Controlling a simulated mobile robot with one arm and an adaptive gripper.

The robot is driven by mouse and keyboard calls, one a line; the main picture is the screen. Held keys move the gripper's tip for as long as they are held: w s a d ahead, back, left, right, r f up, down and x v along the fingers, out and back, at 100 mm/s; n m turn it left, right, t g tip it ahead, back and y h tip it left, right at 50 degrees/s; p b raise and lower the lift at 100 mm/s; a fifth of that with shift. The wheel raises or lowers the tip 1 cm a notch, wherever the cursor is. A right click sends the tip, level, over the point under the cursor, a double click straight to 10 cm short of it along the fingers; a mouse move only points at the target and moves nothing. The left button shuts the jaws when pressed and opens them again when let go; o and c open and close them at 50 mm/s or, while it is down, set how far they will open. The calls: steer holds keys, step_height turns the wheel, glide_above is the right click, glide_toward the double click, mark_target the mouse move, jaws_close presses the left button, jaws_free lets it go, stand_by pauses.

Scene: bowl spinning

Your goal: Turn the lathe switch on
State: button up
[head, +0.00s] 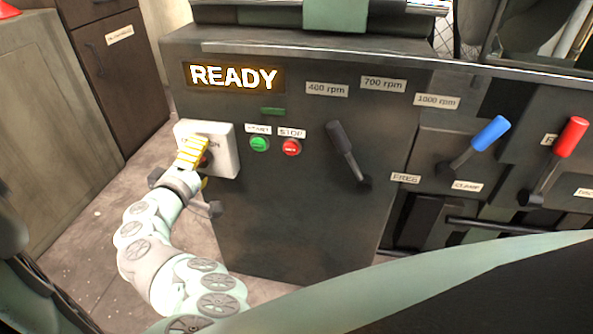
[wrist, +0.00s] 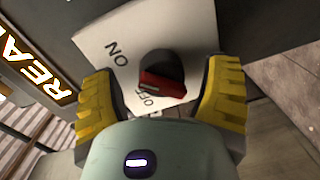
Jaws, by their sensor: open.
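The lathe switch is a red-and-black rotary knob (wrist: 162,78) on a white plate (wrist: 115,40) marked ON and OFF. In the wrist view the red bar of the knob lies near the OFF mark. In the head view the white plate (head: 228,150) is on the left of the machine's front, and my gripper mostly hides the knob. My gripper (head: 192,155) is in front of the plate. In the wrist view my gripper (wrist: 160,98) is open, with one yellow finger on each side of the knob and gaps between them. I cannot tell how deep the fingertips reach.
A lit READY display (head: 234,77) is above the switch. A green START button (head: 260,144) and a red STOP button (head: 292,148) are to its right. A dark lever (head: 345,152), a blue-handled lever (head: 490,132) and a red-handled lever (head: 571,137) stick out farther right.

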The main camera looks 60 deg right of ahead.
steer(key=shift+a, duration=0.1)
steer(key=shift+s+a, duration=0.15)
steer(key=shift+a, duration=0.3)
steer(key=v, duration=1.1)
steer(key=shift+r, duration=0.1)
